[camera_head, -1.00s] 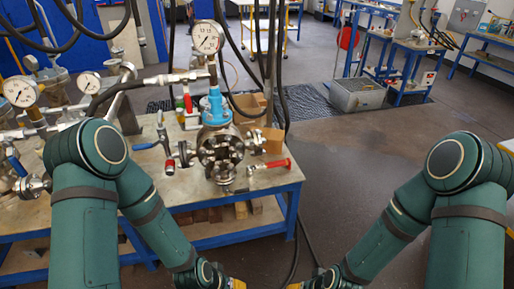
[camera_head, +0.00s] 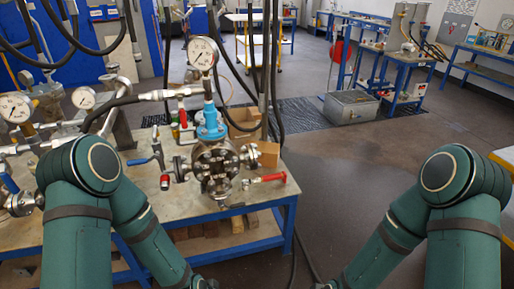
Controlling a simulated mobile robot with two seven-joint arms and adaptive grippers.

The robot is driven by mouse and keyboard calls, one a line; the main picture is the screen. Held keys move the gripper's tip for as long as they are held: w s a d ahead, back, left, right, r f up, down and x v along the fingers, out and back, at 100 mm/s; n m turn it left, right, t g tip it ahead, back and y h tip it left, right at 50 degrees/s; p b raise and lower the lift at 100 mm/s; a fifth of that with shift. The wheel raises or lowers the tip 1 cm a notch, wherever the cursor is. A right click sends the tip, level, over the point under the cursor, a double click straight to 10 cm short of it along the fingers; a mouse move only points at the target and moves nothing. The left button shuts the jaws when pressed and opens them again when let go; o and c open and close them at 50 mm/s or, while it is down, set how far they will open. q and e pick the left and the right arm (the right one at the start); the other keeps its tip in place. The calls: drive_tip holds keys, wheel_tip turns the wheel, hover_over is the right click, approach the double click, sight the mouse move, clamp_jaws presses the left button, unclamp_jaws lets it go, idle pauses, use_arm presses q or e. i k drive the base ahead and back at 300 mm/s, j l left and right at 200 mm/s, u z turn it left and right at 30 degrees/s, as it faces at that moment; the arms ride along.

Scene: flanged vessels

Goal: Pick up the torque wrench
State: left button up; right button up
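A red-handled tool with a metal head, which looks like the torque wrench (camera_head: 266,179), lies on the near right part of the blue-framed workbench (camera_head: 232,205). Its red handle points right, and its metal end is close to the flanged vessel (camera_head: 216,165). The vessel has a ring of bolts, a blue fitting on top and a pressure gauge (camera_head: 202,53) above. My two arms reach down past the bottom edge of the picture, in front of the bench.
A blue-handled metal part (camera_head: 140,160) and a small red-capped part (camera_head: 165,182) are left of the vessel. A cardboard box (camera_head: 244,122) and a brown block (camera_head: 268,154) stand behind the tool. Hoses hang behind the bench. The floor (camera_head: 350,185) to the right is clear.

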sight(283, 175)
drive_tip(key=u, duration=0.65)
drive_tip(key=i+l+u, duration=0.25)
drive_tip(key=l+u, duration=0.55)
drive_tip(key=i+l+u, duration=0.1)
drive_tip(key=l, duration=0.45)
drive_tip(key=i+l+u, duration=0.1)
drive_tip(key=l, duration=0.45)
drive_tip(key=i+l, duration=0.2)
drive_tip(key=l, duration=0.2)
drive_tip(key=i+l, duration=0.15)
drive_tip(key=l, duration=0.25)
drive_tip(key=i, duration=0.25)
